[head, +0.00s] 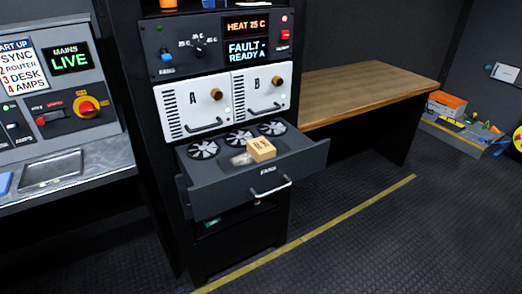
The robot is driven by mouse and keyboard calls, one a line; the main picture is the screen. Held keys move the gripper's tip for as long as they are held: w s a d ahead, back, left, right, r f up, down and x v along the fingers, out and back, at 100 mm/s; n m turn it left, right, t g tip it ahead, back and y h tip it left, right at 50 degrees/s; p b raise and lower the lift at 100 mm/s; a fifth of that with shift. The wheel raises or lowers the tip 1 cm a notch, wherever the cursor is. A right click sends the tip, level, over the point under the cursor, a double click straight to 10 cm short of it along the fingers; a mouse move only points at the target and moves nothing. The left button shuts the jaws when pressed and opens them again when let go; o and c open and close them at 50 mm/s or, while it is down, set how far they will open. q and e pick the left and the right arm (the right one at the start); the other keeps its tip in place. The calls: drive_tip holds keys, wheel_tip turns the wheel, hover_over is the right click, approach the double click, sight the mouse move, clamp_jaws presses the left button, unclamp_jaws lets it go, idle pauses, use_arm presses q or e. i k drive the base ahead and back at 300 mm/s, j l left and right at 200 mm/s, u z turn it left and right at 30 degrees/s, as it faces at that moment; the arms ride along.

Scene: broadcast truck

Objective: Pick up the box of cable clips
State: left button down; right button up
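A small tan cardboard box (262,149) with dark printing too small to read lies in an open drawer (223,204) of the black rack. It looks like the box of cable clips, but I cannot read its label. A small pale, clear-looking item (241,159) lies beside it on the left. Several round fans (239,139) show at the back of the drawer. Neither of my grippers is in view.
The drawer juts out with a silver handle (270,189) on its front. Two white panels (191,107) marked A and B sit above it. A wooden desk (360,88) stands right, a control console (65,180) left. The floor in front is clear.

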sight(259, 148)
drive_tip(key=i+l, duration=0.15)
drive_tip(key=l, duration=0.25)
drive_tip(key=i+l+u, duration=0.15)
drive_tip(key=l, duration=0.2)
drive_tip(key=i+l, duration=0.1)
drive_tip(key=l, duration=0.3)
drive_tip(key=i+l+u, duration=0.15)
drive_tip(key=l, duration=0.25)
